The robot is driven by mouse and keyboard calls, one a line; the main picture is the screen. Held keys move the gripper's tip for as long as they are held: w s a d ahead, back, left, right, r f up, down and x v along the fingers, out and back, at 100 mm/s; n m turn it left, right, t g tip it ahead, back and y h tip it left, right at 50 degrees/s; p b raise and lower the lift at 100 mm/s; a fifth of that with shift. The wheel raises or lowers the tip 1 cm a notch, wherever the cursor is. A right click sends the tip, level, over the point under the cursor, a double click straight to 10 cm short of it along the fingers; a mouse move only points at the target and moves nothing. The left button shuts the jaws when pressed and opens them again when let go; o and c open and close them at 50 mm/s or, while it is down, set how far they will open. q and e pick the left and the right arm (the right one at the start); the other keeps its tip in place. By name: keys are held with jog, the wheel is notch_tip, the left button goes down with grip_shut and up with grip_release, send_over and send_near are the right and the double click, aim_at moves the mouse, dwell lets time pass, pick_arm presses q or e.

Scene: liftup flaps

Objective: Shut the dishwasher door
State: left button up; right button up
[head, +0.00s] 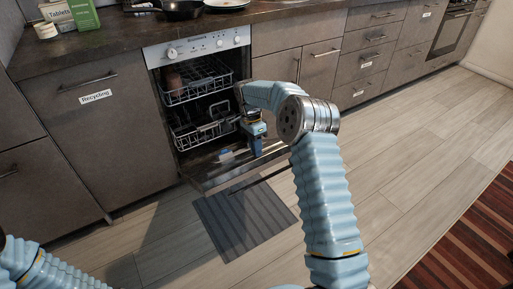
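The dishwasher (200,48) is in the counter row, left of centre in the head view. Its door (212,178) is folded down and open, low over the floor, with a long dark bar along its outer edge. Two wire racks (199,79) show inside, with a reddish-brown item in the upper one. My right arm reaches across the middle, and my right gripper (256,143) is above the right part of the open door. Its fingers are small and partly hidden, so I cannot tell their opening or any contact. My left arm shows at the bottom left; its gripper is not visible.
A dark striped mat (245,218) lies on the floor before the door. The countertop (130,40) holds a dark pan (184,9), a green box (83,14) and a tablets box (56,13). A red-brown rug (470,245) lies right. The floor between is clear.

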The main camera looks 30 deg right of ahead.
jog(key=o, duration=0.4)
jog(key=shift+w+a+f, duration=0.25)
jog(key=shift+w+f, duration=0.3)
jog(key=shift+o, duration=0.2)
jog(key=shift+r, duration=0.1)
jog(key=p+v, duration=0.1)
jog(key=v, duration=1.2)
jog(key=shift+d+r+p, duration=0.15)
jog(key=shift+r+p, duration=0.25)
jog(key=shift+s, duration=0.1)
